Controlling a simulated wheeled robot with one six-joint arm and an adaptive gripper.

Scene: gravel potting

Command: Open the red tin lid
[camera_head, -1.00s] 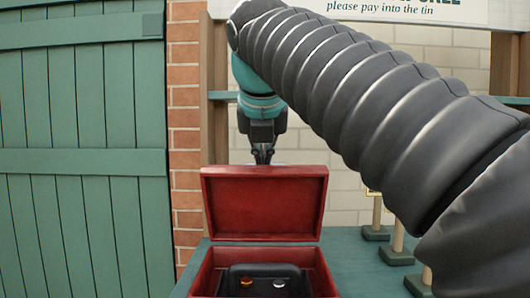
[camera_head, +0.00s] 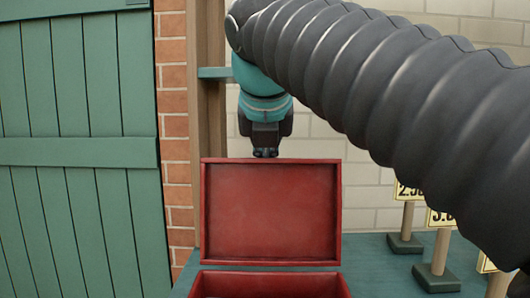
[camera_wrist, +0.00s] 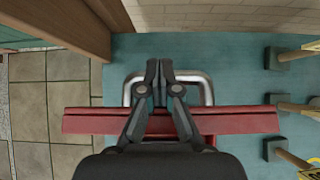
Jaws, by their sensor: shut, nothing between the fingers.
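The red tin (camera_head: 270,284) stands on the green counter at the bottom of the head view, with only its back part in frame. Its red lid (camera_head: 270,212) stands upright, open, with the inside facing the head camera. My gripper (camera_head: 265,153) is just above and behind the lid's top edge, its fingers partly hidden there. In the wrist view my gripper (camera_wrist: 159,65) is shut and empty over the lid (camera_wrist: 235,122), seen edge-on. A metal handle (camera_wrist: 207,90) shows on the lid's far side, around the fingertips in the picture. I cannot tell whether the fingers touch it.
Several price signs on wooden posts (camera_head: 441,250) stand on the green counter (camera_head: 385,275) at the right. A green plank door (camera_head: 80,150) and a brick pillar (camera_head: 174,130) are at the left. A pale brick wall (camera_head: 365,185) lies behind.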

